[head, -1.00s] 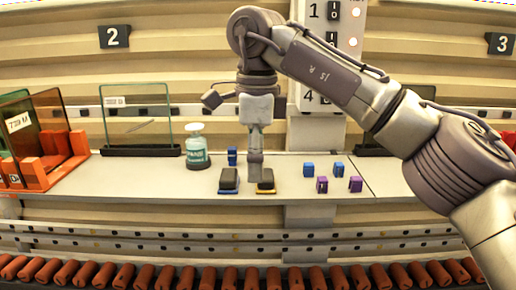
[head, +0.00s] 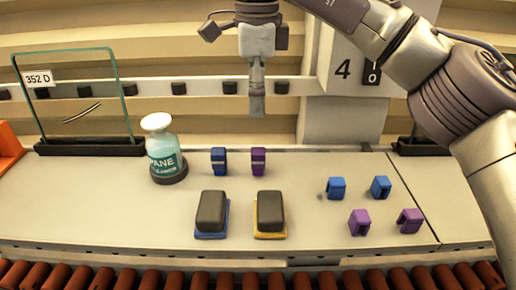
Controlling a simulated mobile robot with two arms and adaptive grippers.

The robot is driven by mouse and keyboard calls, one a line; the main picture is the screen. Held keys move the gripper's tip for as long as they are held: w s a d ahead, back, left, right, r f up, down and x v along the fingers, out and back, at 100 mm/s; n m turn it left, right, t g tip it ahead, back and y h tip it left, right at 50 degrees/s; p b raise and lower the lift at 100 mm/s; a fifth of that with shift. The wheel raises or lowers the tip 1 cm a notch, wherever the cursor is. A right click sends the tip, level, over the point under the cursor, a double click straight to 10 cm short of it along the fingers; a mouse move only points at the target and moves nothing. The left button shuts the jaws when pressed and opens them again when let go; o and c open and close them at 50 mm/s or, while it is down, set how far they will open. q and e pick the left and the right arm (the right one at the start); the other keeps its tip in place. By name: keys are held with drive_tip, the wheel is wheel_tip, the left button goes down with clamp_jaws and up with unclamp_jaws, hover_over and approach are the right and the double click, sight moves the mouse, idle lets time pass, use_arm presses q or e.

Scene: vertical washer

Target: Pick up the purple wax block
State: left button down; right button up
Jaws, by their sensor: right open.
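Two smaller purple pieces with hollow openings, one (head: 360,222) and another (head: 410,220), lie at the right front of the bench. My right gripper (head: 257,104) points down, above and behind the upright purple block in the picture, clear of it. It is open and holds nothing. My left gripper is out of view.
Two dark-topped pads, one on blue (head: 211,212) and one on yellow (head: 270,213), lie in front of the blocks. A cleaner bottle (head: 163,150) and a glass pane (head: 75,100) stand left. Blue pieces (head: 336,188) lie right. Rollers (head: 220,276) run along the front.

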sight(258, 151)
drive_tip(key=f, duration=0.3)
drive_tip(key=shift+s+f, duration=0.2)
drive_tip(key=shift+s, duration=0.05)
wheel_tip(258, 151, down, 4)
drive_tip(key=shift+w+d+r+p, duration=0.1)
drive_tip(key=shift+p, duration=0.35)
drive_tip(key=shift+f, duration=0.25)
wheel_tip(258, 151, down, 4)
drive_tip(key=shift+w+p, duration=0.15)
drive_tip(key=shift+p, duration=1)
drive_tip(key=shift+f, duration=0.6)
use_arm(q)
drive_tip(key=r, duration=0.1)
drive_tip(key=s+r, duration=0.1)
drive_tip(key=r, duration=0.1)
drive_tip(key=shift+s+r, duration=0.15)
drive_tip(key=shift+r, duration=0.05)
use_arm(e)
clamp_jaws()
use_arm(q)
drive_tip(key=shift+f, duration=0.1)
use_arm(e)
drive_tip(key=shift+r, duration=0.1)
